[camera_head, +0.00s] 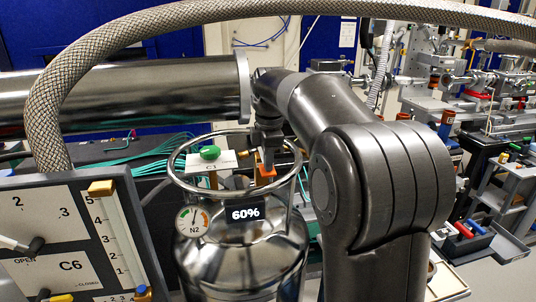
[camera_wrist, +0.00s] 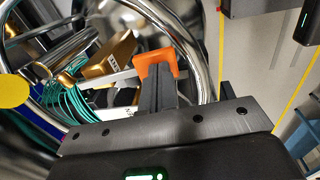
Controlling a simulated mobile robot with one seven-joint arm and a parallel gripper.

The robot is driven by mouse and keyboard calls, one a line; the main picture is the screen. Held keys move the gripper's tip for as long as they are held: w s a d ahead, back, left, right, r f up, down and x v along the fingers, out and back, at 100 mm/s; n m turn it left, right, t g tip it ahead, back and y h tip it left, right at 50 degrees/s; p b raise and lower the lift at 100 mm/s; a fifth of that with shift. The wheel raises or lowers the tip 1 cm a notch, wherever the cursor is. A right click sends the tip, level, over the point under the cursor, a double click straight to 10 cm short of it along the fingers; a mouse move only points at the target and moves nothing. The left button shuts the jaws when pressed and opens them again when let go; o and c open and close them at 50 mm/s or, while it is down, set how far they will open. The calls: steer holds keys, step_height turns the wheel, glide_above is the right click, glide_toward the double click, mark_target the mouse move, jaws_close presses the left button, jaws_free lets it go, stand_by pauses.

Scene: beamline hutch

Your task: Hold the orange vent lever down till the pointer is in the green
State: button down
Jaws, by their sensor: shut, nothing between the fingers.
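A shiny metal vessel (camera_head: 240,262) marked N2 stands in the middle of the head view, with a ring rail (camera_head: 180,152) around its top. The orange vent lever (camera_head: 267,171) is inside the ring at the right; it also shows in the wrist view (camera_wrist: 158,62). My gripper (camera_head: 268,158) points down over the lever, fingers together and empty. The fingertips (camera_wrist: 156,82) overlap the lever in the picture; I cannot tell whether they press on it. The round gauge (camera_head: 192,219) has coloured arcs, but its pointer is too small to read surely.
A green knob (camera_head: 210,153) sits beside the lever inside the ring. A panel (camera_head: 75,240) labelled C6 stands close at the left. A thick braided hose (camera_head: 60,95) arches overhead and a steel pipe (camera_head: 130,92) runs behind. Benches with equipment fill the right.

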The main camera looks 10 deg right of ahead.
steer(key=shift+r, duration=0.15)
stand_by(0.3)
steer(key=shift+r, duration=0.8)
step_height(320, 180, up, 14)
stand_by(0.5)
